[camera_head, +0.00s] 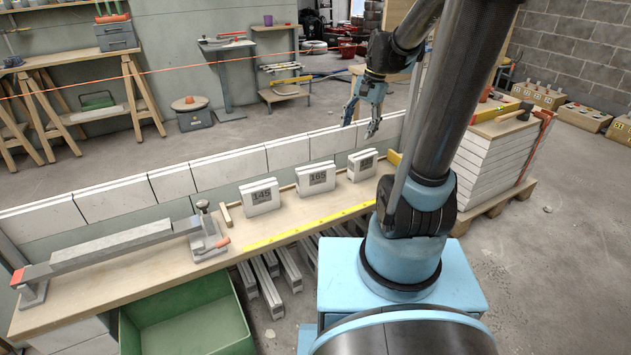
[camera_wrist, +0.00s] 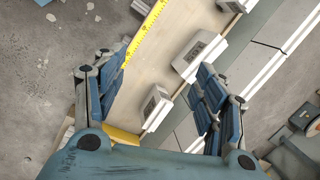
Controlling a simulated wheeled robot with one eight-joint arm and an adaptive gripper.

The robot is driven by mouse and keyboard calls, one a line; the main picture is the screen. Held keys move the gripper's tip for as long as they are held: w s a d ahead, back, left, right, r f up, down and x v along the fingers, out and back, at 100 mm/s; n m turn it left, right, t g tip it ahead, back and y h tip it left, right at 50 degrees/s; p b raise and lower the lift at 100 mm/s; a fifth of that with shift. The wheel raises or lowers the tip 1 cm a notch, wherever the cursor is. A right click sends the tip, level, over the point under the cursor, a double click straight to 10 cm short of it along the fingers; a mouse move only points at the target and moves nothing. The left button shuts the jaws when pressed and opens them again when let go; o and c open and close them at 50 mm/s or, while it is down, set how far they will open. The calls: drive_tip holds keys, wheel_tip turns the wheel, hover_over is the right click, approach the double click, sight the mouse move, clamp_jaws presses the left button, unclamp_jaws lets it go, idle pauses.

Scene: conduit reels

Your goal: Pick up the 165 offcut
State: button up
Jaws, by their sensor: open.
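The 165 offcut (camera_head: 316,178) is a small pale block with a dark-printed label. It stands upright on the wooden bench, between the 145 offcut (camera_head: 261,196) and a third offcut (camera_head: 362,164) whose number I cannot read. In the wrist view the middle block, which by its place is the 165 offcut (camera_wrist: 200,56), lies ahead, partly near the right finger. The third offcut (camera_wrist: 155,106) shows between the fingers, lower down. My gripper (camera_head: 360,122) is open and empty above the bench's right end, up and right of the 165 offcut; its fingers also show in the wrist view (camera_wrist: 163,65).
A yellow measuring strip (camera_head: 310,227) runs along the bench's front edge. A low wall of white panels (camera_head: 225,170) stands behind the offcuts. A clamp (camera_head: 207,235) with a grey bar is at left. A green crate (camera_head: 185,320) sits below. Stacked boards (camera_head: 495,155) stand at right.

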drive_tip(key=w+a+f+m, duration=0.3)
drive_tip(key=w+a, duration=0.1)
drive_tip(key=w, duration=0.5)
drive_tip(key=m+g+y, duration=0.2)
drive_tip(key=m, duration=0.1)
approach(318, 164)
drive_tip(key=x, duration=0.5)
drive_tip(key=shift+s+a+f, duration=0.2)
drive_tip(key=shift+s+a, duration=0.1)
drive_tip(key=shift+a, duration=0.25)
drive_tip(key=shift+d+x, duration=0.15)
drive_tip(key=shift+x, duration=1.4)
drive_tip(key=shift+d+x, duration=0.1)
drive_tip(key=shift+x, duration=1.45)
drive_tip(key=shift+f, duration=0.35)
drive_tip(key=shift+c, duration=0.6)
clamp_jaws()
